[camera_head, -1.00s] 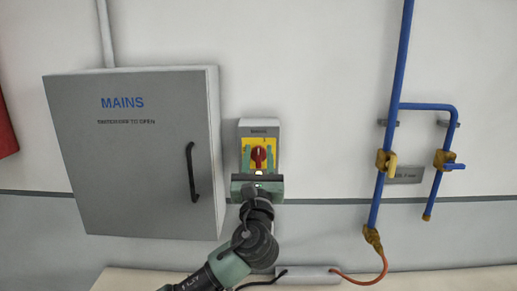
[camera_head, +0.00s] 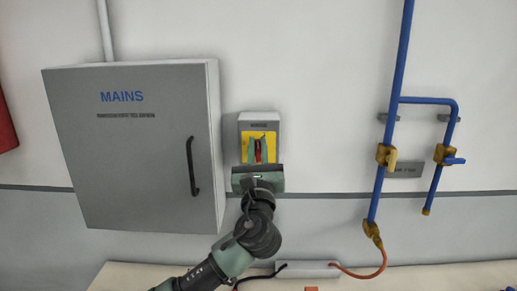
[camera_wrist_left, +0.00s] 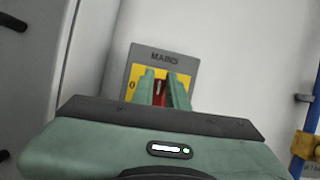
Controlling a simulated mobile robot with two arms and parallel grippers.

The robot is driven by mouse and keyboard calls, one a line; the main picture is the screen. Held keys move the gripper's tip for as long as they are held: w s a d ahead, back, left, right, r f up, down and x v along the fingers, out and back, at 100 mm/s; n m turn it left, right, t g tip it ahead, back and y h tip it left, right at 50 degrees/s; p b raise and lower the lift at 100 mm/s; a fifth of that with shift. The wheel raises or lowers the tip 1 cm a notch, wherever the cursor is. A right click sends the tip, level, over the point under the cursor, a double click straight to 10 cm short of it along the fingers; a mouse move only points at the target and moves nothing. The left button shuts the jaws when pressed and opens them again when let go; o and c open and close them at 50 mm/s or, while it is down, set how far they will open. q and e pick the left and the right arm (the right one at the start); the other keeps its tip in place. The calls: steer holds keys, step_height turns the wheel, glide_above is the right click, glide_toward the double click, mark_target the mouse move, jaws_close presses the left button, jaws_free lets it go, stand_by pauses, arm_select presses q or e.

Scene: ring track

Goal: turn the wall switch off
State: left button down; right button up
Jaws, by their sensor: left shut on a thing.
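The wall switch (camera_head: 259,123) is a grey box with a yellow plate and a red knob (camera_head: 258,152), mounted on the wall right of the mains cabinet. It also shows in the left wrist view (camera_wrist_left: 165,58), with the label MAINS on top and a 0 at the plate's left. My left gripper (camera_head: 258,150) reaches it from below, its green fingers shut on the red knob. In the left wrist view the fingers (camera_wrist_left: 162,90) stand on both sides of the knob, which looks about upright. The fingers hide part of the plate. My right gripper is in no view.
The grey mains cabinet (camera_head: 140,160) with a black handle (camera_head: 192,167) stands out from the wall close on the left. Blue pipes (camera_head: 394,95) with yellow-brass valves are on the right. A bench (camera_head: 430,278) with a grey box (camera_head: 308,269) and an orange cable lies below.

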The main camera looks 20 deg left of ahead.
arm_select(q)
steer(key=n, duration=0.2)
steer(key=n+g+y+b, duration=0.1)
steer(key=n, duration=0.1)
steer(key=f+n+y+b, duration=0.1)
steer(key=shift+a+n, duration=0.25)
steer(key=shift+n, duration=0.15)
steer(key=n+g+y, duration=0.1)
steer(key=n, duration=0.2)
steer(key=n+g+b, duration=0.1)
steer(key=n+g, duration=0.1)
steer(key=n, duration=0.1)
steer(key=a+n+g+y+b, duration=0.1)
steer(key=n, duration=0.3)
steer(key=shift+s+f+y, duration=0.15)
steer(key=shift+f+y, duration=0.15)
steer(key=shift+f, duration=0.1)
steer(key=shift+f+n+g, duration=0.2)
steer(key=shift+n+g, duration=0.4)
steer(key=shift+n, duration=0.75)
steer(key=shift+f+n+g, duration=0.2)
steer(key=shift+n+g, duration=0.4)
steer(key=shift+n, duration=0.75)
steer(key=shift+a, duration=0.1)
steer(key=c, duration=1.5)
jaws_free()
steer(key=shift+o, duration=0.5)
steer(key=shift+r, duration=0.15)
